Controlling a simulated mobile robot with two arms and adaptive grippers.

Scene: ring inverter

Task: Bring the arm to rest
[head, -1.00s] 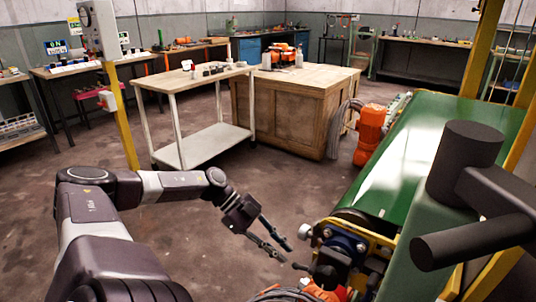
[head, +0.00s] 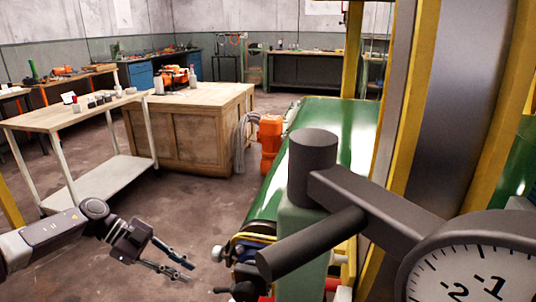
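My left gripper (head: 191,272) is at the lower left of the head view, at the end of my grey and black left arm. Its two slim fingers stand apart with nothing between them. It hangs in free air over the brown floor, left of the near end of the green conveyor belt (head: 339,130). My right gripper does not show.
A dark lever with cylindrical grips (head: 313,165) and a large white dial (head: 475,275) stand close at the right. Yellow posts (head: 410,100) rise behind them. A white-legged table (head: 75,115) and a wooden cabinet (head: 185,140) stand further back. Open floor lies between.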

